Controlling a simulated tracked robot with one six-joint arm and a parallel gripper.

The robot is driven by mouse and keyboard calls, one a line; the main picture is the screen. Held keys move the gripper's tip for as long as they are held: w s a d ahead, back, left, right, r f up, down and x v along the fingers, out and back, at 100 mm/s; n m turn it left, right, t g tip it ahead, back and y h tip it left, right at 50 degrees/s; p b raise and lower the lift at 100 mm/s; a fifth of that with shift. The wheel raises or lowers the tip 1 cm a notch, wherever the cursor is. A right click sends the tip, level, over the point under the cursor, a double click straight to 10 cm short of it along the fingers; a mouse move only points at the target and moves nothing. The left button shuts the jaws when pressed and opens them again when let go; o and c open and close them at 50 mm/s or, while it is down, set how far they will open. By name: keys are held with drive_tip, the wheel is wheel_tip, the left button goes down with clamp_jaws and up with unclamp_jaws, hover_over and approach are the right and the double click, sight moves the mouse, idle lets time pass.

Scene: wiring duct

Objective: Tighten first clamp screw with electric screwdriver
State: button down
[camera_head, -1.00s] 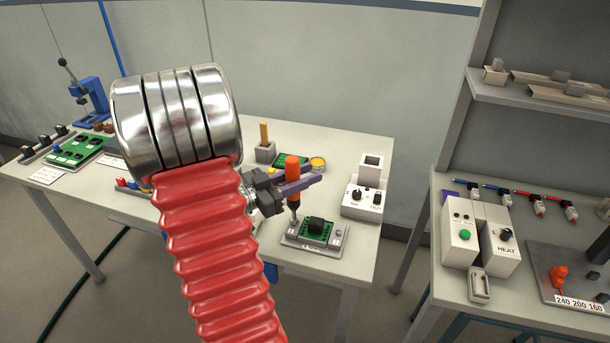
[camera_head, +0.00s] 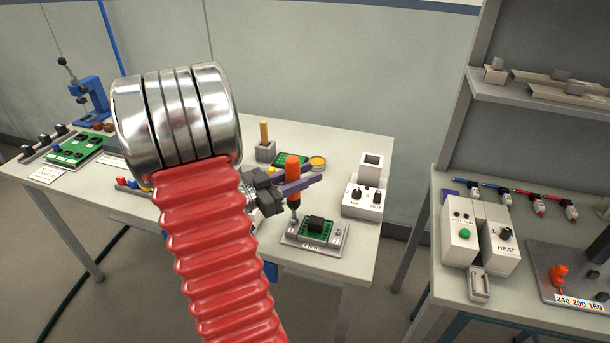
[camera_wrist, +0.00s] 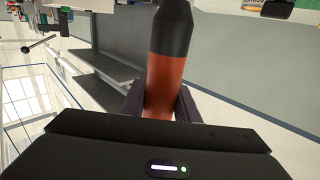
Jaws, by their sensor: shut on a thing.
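My gripper (camera_head: 294,186) is shut on an orange electric screwdriver (camera_head: 292,172). The screwdriver stands upright, and its dark lower end points down at the left end of a grey clamp fixture (camera_head: 293,241). Whether the bit touches the first clamp screw is too small to tell. A green circuit board with a black block (camera_head: 317,227) sits in the fixture. In the wrist view the orange body and black end of the screwdriver (camera_wrist: 166,75) show between the jaws. The clamp screws are not clearly visible.
Behind are a grey holder with a yellow stick (camera_head: 265,151) and a round yellow tin (camera_head: 317,163). A second bench at the right holds a HEAT unit (camera_head: 499,240). My red arm hides the table's middle.

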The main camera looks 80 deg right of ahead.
idle(0.4)
drive_tip(key=shift+r, duration=3)
